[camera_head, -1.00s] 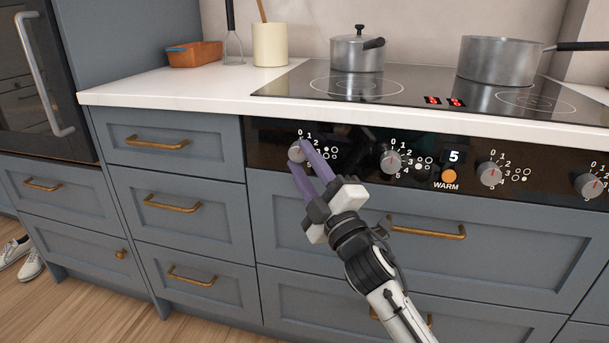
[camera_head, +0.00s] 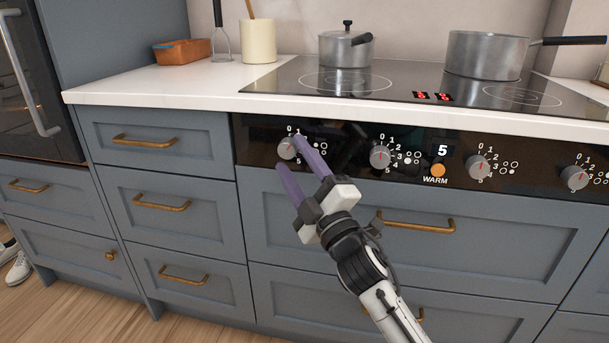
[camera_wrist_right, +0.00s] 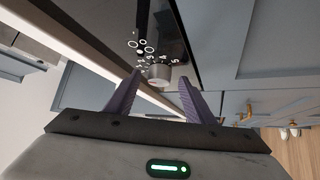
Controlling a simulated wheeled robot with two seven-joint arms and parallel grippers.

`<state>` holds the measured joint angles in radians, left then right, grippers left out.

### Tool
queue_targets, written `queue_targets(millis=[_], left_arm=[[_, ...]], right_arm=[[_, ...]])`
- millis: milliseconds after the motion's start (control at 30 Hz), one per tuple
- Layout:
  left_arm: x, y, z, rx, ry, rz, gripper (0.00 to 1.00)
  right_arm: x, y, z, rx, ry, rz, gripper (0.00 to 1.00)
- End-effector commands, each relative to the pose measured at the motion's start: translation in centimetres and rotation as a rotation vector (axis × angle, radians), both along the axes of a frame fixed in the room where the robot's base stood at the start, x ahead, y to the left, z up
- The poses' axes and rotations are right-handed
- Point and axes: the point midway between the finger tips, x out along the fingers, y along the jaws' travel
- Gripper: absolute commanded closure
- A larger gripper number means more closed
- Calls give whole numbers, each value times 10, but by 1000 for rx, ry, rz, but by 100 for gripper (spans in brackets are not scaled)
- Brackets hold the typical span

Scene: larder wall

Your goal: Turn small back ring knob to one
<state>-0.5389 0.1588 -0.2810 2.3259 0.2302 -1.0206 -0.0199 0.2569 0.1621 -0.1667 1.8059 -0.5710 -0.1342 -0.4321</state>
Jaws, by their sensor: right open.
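The leftmost knob (camera_head: 287,149) is a round grey dial on the black control panel. The numbers 0 and 1 show above it, and a small diagram of ring dots is at its right. My right gripper (camera_head: 289,153) is open at this knob, with one purple finger to its upper right and one below. In the right wrist view, the knob (camera_wrist_right: 158,73) sits between and just beyond the open fingertips (camera_wrist_right: 160,77). Its pointer setting is too small to read. The diagram is too small to tell which ring it marks. My left gripper is out of view.
Further knobs (camera_head: 381,157), (camera_head: 478,167) and (camera_head: 574,177) line the panel to the right. An orange WARM light (camera_head: 438,170) sits below a display (camera_head: 442,150) reading 5. Pots (camera_head: 345,50), (camera_head: 485,55) stand on the hob. Brass drawer handles (camera_head: 415,222) protrude below.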

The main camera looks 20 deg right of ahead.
Motion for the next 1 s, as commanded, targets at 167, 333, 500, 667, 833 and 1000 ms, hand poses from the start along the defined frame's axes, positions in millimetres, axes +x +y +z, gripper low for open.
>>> queue_targets(millis=[167, 333, 500, 667, 833, 1000], left_arm=[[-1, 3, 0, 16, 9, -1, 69], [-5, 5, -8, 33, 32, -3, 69], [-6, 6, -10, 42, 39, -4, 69], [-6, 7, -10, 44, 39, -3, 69], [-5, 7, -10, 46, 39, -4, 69], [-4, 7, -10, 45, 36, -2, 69]], right_arm=[[-28, -3, -11, 1, 3, 1, 51], [-58, -7, -23, 1, 4, -1, 51], [-79, -9, -30, 1, 1, 0, 51], [-88, -11, -33, 1, 1, -1, 51], [-89, -11, -33, 0, -1, 0, 51], [-89, -11, -33, 0, -1, 0, 51]])
